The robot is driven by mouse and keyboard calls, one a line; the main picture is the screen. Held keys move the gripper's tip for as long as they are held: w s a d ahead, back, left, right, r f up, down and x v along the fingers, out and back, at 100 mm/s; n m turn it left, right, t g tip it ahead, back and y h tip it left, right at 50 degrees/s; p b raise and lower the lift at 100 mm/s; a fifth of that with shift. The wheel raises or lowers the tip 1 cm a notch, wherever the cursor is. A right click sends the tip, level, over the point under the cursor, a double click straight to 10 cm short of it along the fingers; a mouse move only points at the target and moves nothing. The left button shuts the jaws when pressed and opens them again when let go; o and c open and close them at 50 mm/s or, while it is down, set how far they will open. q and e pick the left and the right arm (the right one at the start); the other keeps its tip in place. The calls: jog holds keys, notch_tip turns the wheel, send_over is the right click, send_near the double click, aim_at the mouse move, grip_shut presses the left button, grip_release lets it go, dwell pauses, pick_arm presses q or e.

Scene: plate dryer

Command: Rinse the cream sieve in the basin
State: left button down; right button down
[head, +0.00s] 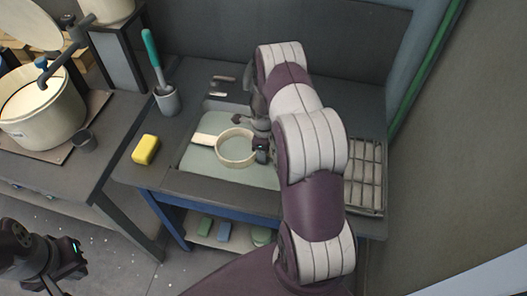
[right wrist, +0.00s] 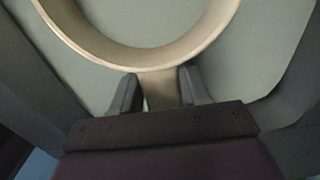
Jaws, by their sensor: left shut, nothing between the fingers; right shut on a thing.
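The cream sieve (head: 222,155) is a round ring over the pale grey-green basin (head: 232,178), with a flat cream strip reaching out to its left. In the right wrist view the ring (right wrist: 150,56) arches over the plain basin floor (right wrist: 140,20). My right gripper (head: 262,152) is at the ring's right side. Its fingers (right wrist: 158,92) are shut on a short cream tab of the sieve. I cannot tell whether the sieve touches the basin floor. My left gripper (head: 78,262) is shut and empty, low at the left, away from the bench.
A yellow sponge (head: 145,150) lies left of the basin. A grey cup (head: 167,100) with a green-handled brush (head: 153,55) stands behind it. A rack (head: 366,175) is on the right. A large cream pot (head: 42,108) stands on the left table.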

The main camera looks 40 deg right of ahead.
notch_tip(320, 180, up, 11)
jog(key=p, duration=0.7)
jog(key=shift+f+p, duration=0.2)
jog(key=shift+p, duration=0.1)
